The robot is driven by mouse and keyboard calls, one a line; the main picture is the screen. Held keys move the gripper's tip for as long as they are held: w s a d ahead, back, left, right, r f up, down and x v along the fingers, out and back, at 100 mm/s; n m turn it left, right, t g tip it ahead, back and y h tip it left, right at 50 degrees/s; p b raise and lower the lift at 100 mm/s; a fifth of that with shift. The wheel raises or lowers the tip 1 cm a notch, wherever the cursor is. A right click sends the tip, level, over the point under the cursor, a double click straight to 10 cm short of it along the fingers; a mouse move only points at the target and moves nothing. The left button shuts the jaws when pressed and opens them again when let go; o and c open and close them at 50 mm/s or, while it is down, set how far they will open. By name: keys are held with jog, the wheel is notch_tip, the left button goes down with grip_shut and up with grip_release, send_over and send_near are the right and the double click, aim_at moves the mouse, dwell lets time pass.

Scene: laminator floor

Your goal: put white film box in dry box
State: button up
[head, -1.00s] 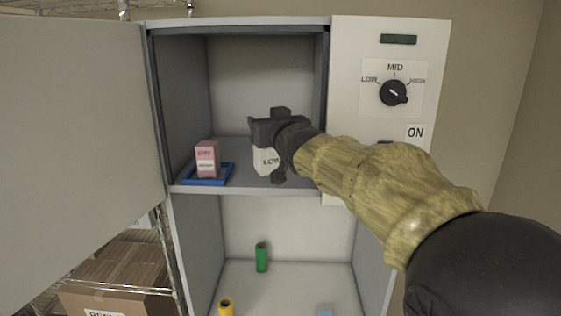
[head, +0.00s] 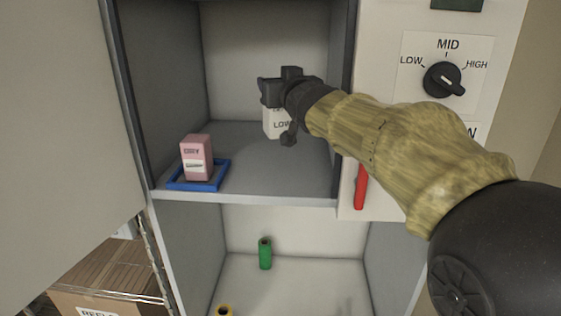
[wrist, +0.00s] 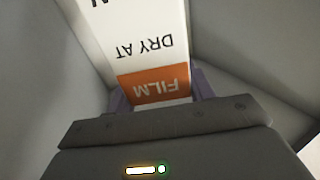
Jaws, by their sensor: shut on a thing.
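The white film box (head: 275,124) is in the upper compartment of the dry box (head: 245,200), right of its middle. Its white face reads "LOW" in the head view. My gripper (head: 281,106) is shut on it and hides part of its top and right side. In the wrist view the film box (wrist: 145,42) shows an orange "FILM" band and the words "DRY AT", between the fingers (wrist: 160,92). I cannot tell whether its base touches the shelf.
A pink box (head: 197,160) stands in a blue tray (head: 180,186) at the shelf's left front. The open door (head: 60,130) is at left. A dial (head: 443,80) and red handle (head: 361,187) are at right. A green spool (head: 265,254) stands below.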

jog(key=shift+s+d+r, duration=0.1)
jog(key=shift+s+d, duration=0.1)
jog(key=shift+s, duration=0.15)
jog(key=b, duration=0.1)
send_over(283, 130)
jog(key=w, duration=0.2)
jog(key=f, duration=0.3)
jog(key=a+f, duration=0.1)
jog(key=f, duration=0.1)
jog(key=shift+w+d+f, duration=0.1)
jog(key=shift+w+f, duration=0.05)
jog(key=shift+f, duration=0.3)
jog(key=shift+w+d, duration=0.1)
jog(key=shift+d, duration=0.05)
jog(key=shift+s, duration=0.2)
jog(key=shift+s+f, duration=0.1)
jog(key=shift+f, duration=0.25)
jog(key=shift+a+f+p, duration=0.15)
jog(key=shift+f+p, duration=0.25)
jog(key=shift+f, duration=0.2)
jog(key=shift+a+f+p, duration=0.15)
jog(key=shift+f+p, duration=0.2)
jog(key=shift+f, duration=0.65)
jog(key=shift+d+f, duration=0.1)
jog(key=shift+d, duration=0.1)
